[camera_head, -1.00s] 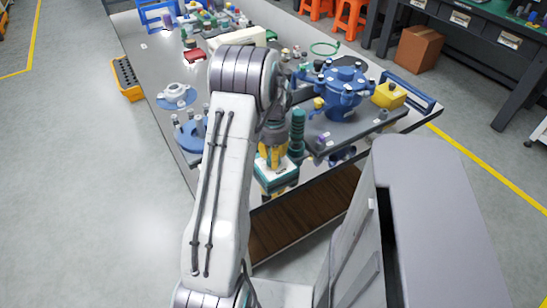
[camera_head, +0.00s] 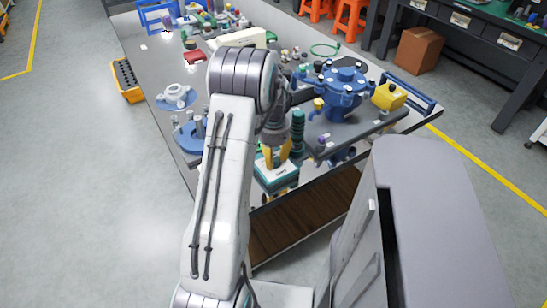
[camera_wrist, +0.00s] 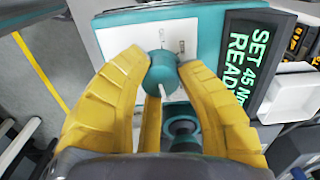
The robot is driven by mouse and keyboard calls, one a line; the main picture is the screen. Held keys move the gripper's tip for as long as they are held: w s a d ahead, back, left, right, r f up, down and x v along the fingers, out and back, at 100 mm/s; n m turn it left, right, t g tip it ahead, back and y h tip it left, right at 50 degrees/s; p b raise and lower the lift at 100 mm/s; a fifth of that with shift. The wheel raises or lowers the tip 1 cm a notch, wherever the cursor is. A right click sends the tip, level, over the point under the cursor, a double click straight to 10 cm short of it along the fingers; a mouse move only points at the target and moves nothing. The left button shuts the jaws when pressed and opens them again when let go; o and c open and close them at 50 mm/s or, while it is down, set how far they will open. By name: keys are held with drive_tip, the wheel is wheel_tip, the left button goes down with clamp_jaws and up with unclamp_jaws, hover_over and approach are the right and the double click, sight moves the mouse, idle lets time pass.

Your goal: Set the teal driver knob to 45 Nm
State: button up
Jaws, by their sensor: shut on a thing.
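The teal driver knob (camera_wrist: 161,76) shows in the wrist view with a white pointer line on it, in front of a white plate (camera_wrist: 178,36) with small marks. A black display (camera_wrist: 246,62) to the right carries green text reading "SET 45 Nm" and "READY"; the rest is cut off or hidden. In the head view my gripper (camera_head: 276,156) is tilted over the teal and white driver unit (camera_head: 280,179) at the table's near edge; the knob is hidden there.
A dark green ribbed cylinder (camera_head: 297,132) stands close to the right of my gripper. A blue valve body (camera_head: 343,92) and a yellow box (camera_head: 389,96) are farther right. Blue parts (camera_head: 188,134) lie left of my arm. The grey tabletop (camera_head: 150,65) has free room at the left.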

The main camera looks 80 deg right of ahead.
sight(274, 157)
drive_tip(key=shift+a+f, duration=0.15)
drive_tip(key=o, duration=1.2)
drive_tip(key=shift+r, duration=0.2)
wheel_tip(274, 157, up, 12)
drive_tip(key=shift+f, duration=0.1)
idle(0.6)
